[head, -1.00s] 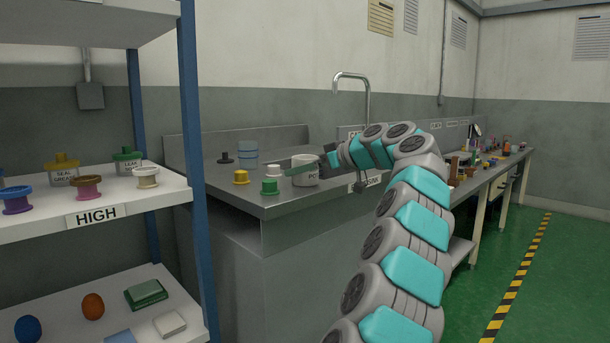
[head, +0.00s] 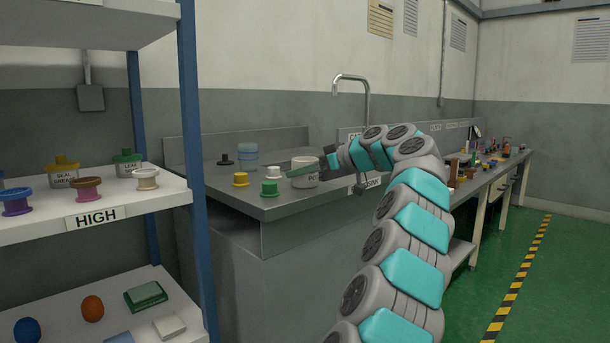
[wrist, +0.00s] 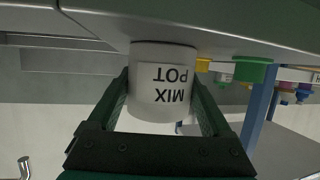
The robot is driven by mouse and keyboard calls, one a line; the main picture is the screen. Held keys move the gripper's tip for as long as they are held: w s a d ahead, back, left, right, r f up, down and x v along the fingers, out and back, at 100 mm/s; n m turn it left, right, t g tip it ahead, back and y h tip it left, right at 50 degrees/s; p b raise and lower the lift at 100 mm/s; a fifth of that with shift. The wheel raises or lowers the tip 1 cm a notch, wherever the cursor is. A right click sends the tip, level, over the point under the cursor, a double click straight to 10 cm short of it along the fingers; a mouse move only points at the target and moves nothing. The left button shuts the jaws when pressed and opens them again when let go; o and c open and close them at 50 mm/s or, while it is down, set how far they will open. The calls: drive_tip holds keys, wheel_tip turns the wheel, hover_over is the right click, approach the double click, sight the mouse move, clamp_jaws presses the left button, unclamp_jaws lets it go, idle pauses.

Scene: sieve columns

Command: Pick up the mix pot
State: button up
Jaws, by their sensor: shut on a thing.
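The mix pot (wrist: 163,101) is a white cylinder with dark lettering that reads "MIX POT", upside down in the wrist view. In the head view the white pot (head: 305,181) is upright at the front part of the steel sink counter (head: 330,203). My gripper (wrist: 160,80) has one dark green finger on each side of the pot and is shut on it. In the head view my gripper (head: 304,169) reaches the pot from the right, with a finger across its near side. I cannot tell whether the pot's base touches the counter.
Yellow (head: 240,180) and green (head: 270,188) knobbed pieces stand left of the pot. A bluish translucent container (head: 247,155) and a dark piece (head: 225,159) are behind. A tap (head: 366,100) rises at the back. A shelf unit (head: 188,130) stands at left.

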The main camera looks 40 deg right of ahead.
sight(296, 159)
drive_tip(key=shift+r, duration=0.1)
drive_tip(key=shift+d+r+p, duration=0.1)
drive_tip(key=shift+r+p, duration=0.5)
drive_tip(key=shift+r, duration=1.05)
drive_tip(key=s+r+b, duration=0.1)
drive_tip(key=s+b, duration=0.2)
drive_tip(key=s, duration=1.3)
drive_tip(key=shift+r, duration=0.25)
